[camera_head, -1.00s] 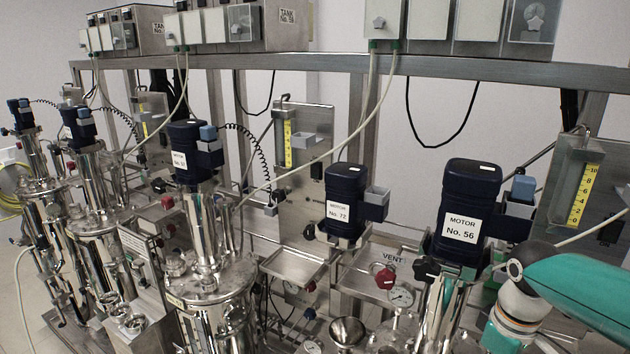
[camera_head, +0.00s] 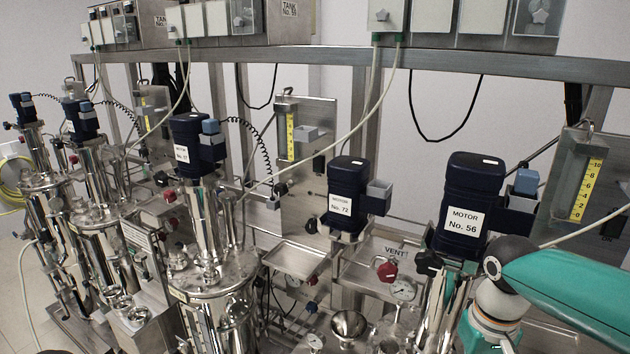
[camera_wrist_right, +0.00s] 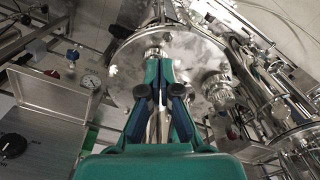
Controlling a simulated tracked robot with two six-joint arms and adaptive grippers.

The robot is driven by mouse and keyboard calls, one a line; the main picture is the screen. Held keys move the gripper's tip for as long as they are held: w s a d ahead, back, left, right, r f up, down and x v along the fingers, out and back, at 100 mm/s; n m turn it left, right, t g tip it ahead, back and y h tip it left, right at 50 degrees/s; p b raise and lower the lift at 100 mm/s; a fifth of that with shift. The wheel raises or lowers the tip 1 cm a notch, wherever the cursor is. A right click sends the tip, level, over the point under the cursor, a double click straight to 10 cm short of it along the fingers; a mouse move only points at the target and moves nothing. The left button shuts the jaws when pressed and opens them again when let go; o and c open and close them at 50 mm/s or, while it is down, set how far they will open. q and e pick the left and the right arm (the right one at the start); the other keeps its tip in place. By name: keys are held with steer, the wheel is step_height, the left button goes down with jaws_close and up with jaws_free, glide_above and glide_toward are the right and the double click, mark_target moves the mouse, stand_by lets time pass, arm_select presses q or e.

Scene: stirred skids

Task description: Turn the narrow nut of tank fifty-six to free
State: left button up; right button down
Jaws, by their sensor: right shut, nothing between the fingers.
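Motor No. 56 (camera_head: 468,195), dark blue with a white label, stands at the right of the head view above its tank. My right arm, green and white, reaches in below it at the right edge; its gripper is out of sight there. In the right wrist view my right gripper (camera_wrist_right: 159,68) is shut and empty over a shiny round tank lid (camera_wrist_right: 190,60). A small silver fitting (camera_wrist_right: 156,52) lies just beyond the fingertips; contact cannot be told. A wider ribbed silver fitting (camera_wrist_right: 218,92) sits right of the fingers. Which is the narrow nut is unclear. My left gripper is not in view.
Motor No. 72 (camera_head: 346,197) stands left of motor 56, with a red vent knob (camera_head: 387,271) and a gauge (camera_head: 403,289) between them. A steel funnel (camera_head: 348,325) is in front. In the wrist view a tray (camera_wrist_right: 52,95) lies left and pipes crowd the right.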

step_height(320, 180, down, 5)
steer(key=b, duration=0.4)
steer(key=shift+a+f, duration=0.1)
steer(key=shift+f+b, duration=0.75)
steer(key=shift+f, duration=0.05)
steer(key=shift+w+r, duration=0.1)
steer(key=shift+w, duration=0.05)
steer(key=shift+d+p, duration=0.35)
steer(key=shift+d, duration=0.6)
steer(key=shift+d+p, duration=0.25)
steer(key=shift+p, duration=0.1)
steer(key=shift+s+d, duration=0.1)
steer(key=shift+s, duration=0.15)
steer(key=shift+s, duration=0.1)
